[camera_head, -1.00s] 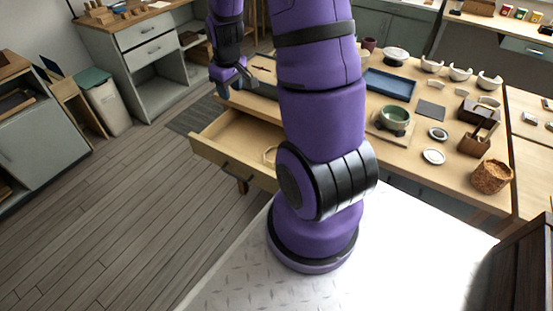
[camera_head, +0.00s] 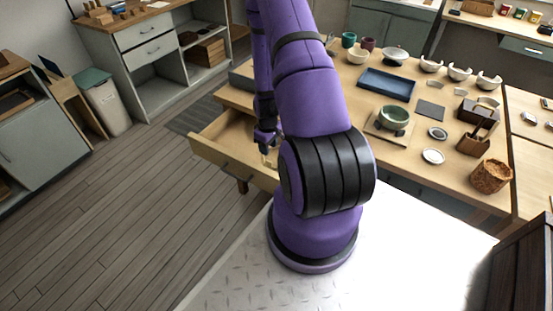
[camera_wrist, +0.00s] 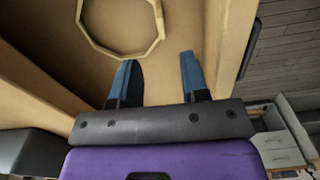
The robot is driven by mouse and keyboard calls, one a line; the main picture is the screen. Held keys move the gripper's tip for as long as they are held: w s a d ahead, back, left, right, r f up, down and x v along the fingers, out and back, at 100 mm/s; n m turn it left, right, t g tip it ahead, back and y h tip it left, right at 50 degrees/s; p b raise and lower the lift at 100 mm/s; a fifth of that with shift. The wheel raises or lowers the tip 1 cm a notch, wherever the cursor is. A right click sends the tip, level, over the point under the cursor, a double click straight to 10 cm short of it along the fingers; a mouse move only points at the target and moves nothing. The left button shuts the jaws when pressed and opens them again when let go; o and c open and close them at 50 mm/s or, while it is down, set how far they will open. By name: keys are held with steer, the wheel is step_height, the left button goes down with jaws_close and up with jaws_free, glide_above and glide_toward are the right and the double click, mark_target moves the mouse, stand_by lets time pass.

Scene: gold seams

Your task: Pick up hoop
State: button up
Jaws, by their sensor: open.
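The hoop (camera_wrist: 91,37) is a pale wooden ring with straight segments. In the wrist view it lies on the floor of the open drawer (camera_wrist: 185,20), at the top of the picture and partly cut off by the frame. My gripper (camera_wrist: 158,75) is open, with two blue fingertips apart and nothing between them. The fingertips point toward the hoop's near edge and appear short of it. In the head view my gripper (camera_head: 265,140) is over the drawer (camera_head: 222,160), and my arm hides most of the drawer's inside.
The drawer walls stand close on both sides of my gripper. The worktable (camera_head: 420,80) holds a blue tray (camera_head: 386,83), a green bowl (camera_head: 394,116), several white broken bowls and a woven basket (camera_head: 490,176). Open wooden floor lies left of the drawer.

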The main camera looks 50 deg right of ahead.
mark_target(269, 165)
steer(key=shift+f, duration=4.65)
jaws_close()
